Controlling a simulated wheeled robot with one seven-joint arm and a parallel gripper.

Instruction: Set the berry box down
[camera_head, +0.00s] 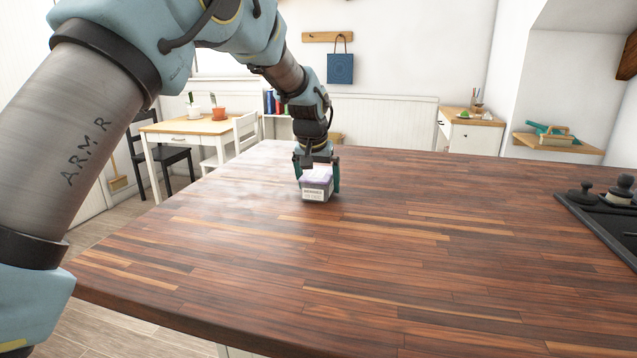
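The berry box (317,187) is small, with a purple top and a pale label on its front side. It is upright at the far part of the dark wooden table (380,265), left of the picture's middle. My gripper (319,184) points down from above with one teal finger on each side of the box, and it looks shut on it. The box's underside is at or very near the tabletop; I cannot tell whether it touches. The gripper hides the back of the box's top.
A black tray (597,222) with dark jars (581,192) stands at the table's right edge. The tabletop around the box and in front of it is clear. Behind are a small table (188,127) with potted plants, a black chair (160,155) and a white cabinet (470,135).

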